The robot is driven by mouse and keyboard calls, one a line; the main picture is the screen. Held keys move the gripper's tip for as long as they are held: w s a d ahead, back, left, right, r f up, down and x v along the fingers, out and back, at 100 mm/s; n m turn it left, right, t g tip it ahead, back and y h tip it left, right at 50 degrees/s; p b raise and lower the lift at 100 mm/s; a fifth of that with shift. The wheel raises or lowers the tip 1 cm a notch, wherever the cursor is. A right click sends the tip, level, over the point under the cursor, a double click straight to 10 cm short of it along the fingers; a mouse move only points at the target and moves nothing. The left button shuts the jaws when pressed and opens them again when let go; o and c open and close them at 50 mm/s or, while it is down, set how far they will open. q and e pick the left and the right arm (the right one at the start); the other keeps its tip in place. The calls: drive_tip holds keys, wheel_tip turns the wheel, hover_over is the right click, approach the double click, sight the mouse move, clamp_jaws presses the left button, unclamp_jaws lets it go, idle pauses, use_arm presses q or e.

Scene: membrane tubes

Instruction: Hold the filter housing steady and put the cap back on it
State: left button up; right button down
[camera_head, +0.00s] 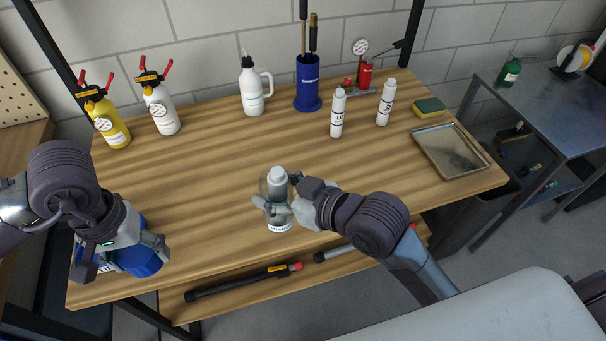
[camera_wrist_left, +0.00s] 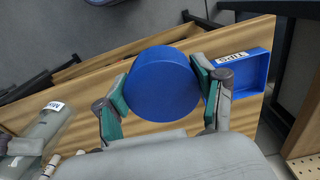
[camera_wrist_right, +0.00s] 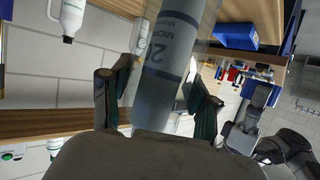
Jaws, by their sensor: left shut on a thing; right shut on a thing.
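The clear filter housing (camera_head: 280,226) stands upright near the front middle of the table with its top uncovered. A white cartridge top (camera_head: 277,174) shows at its upper end. My right gripper (camera_head: 274,206) is shut around the housing's side. In the right wrist view the housing (camera_wrist_right: 168,75) lies between both fingers, with "MICRON" lettering on it. My left gripper (camera_head: 128,252) is at the table's front left, shut on the blue round cap (camera_head: 142,261). In the left wrist view the cap (camera_wrist_left: 162,84) is gripped across its sides, well apart from the housing.
A blue labelled tray (camera_wrist_left: 252,72) lies beside the cap. Two white cartridges (camera_head: 337,114) (camera_head: 385,103), a sponge (camera_head: 429,107) and a metal tray (camera_head: 450,152) are at the right. Bottles (camera_head: 253,88) and a blue tool holder (camera_head: 308,82) line the back. The table's middle left is clear.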

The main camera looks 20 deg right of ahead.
idle(0.3)
use_arm(q)
drive_tip(key=w+d+r, duration=0.3)
drive_tip(key=d+r, duration=0.1)
drive_tip(key=d, duration=0.3)
drive_tip(key=w+d+r, duration=0.3)
drive_tip(key=d, duration=0.3)
wheel_tip(320, 180, up, 7)
drive_tip(key=m, duration=0.1)
hover_over(269, 182)
drive_tip(key=shift+d+f, duration=0.1)
drive_tip(key=shift+f, duration=0.1)
drive_tip(key=shift+f, duration=0.15)
drive_tip(key=shift+f, duration=1.85)
drive_tip(key=shift+f, duration=0.9)
